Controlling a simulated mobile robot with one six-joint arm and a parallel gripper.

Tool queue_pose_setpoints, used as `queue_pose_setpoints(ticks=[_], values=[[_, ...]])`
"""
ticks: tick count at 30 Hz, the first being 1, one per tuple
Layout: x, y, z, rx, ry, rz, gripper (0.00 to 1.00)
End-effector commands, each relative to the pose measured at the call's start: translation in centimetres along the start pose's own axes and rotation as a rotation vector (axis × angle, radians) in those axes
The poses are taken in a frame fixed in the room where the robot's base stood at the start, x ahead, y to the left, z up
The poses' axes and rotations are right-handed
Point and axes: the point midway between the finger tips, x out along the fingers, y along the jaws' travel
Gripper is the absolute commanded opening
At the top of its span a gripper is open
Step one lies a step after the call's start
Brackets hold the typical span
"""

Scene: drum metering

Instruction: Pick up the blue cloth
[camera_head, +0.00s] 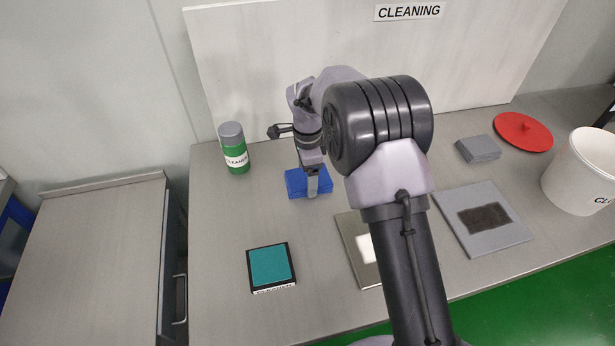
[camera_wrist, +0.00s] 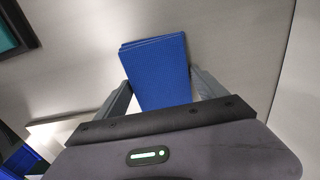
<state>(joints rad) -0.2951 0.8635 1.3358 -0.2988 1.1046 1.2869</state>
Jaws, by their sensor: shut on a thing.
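The blue cloth (camera_head: 296,184) is a folded, ribbed pad at the back of the grey table, right of the green bottle. In the wrist view the cloth (camera_wrist: 156,70) lies between the two fingers of my gripper (camera_wrist: 160,92). In the head view my gripper (camera_head: 312,185) points down at the cloth, which hides the fingertips in part. My gripper is shut on the cloth. I cannot tell whether the cloth is touching the table or just above it.
A green bottle with a grey cap (camera_head: 234,150) stands left of the cloth. A teal pad in a black tray (camera_head: 270,267) lies in front. A grey plate with a dark patch (camera_head: 452,222), a grey folded cloth (camera_head: 478,149), a red lid (camera_head: 523,131) and a white bin (camera_head: 577,175) are right.

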Motion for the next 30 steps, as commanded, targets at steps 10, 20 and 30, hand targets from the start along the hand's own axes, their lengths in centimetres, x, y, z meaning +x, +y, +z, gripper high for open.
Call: queue_pose_setpoints(ticks=[10, 20, 30], values=[[-3.8, 0.6, -0.9, 0.002, 0.001, 0.000, 0.39], [-4.7, 6.0, -8.1, 0.004, 0.000, 0.000, 0.39], [-4.9, 9.6, -12.7, 0.000, 0.000, -0.001, 0.39]])
